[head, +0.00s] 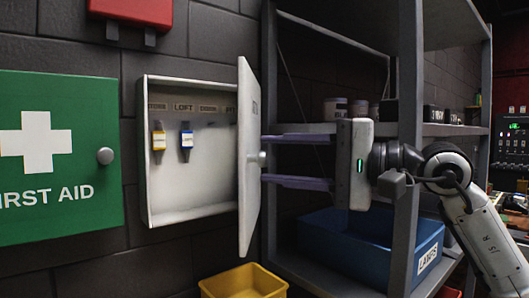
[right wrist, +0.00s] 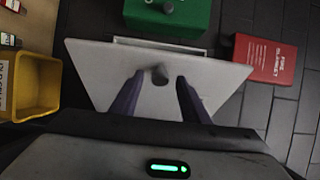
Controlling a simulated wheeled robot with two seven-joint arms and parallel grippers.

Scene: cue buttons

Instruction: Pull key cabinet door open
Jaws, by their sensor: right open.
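The white key cabinet (head: 190,205) hangs on the dark wall. Its door (head: 248,190) stands swung out, roughly square to the wall, and the inside is visible. In the right wrist view the knob (right wrist: 160,75) sits between the two fingertips (right wrist: 160,85), with gaps on both sides. My left gripper is not in view.
A green first aid box (head: 60,215) is on the wall at left, below a red box (head: 133,12). A metal shelf (head: 408,150) with a blue bin (head: 345,240) stands behind my right gripper. A yellow bin (head: 243,283) is below the door.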

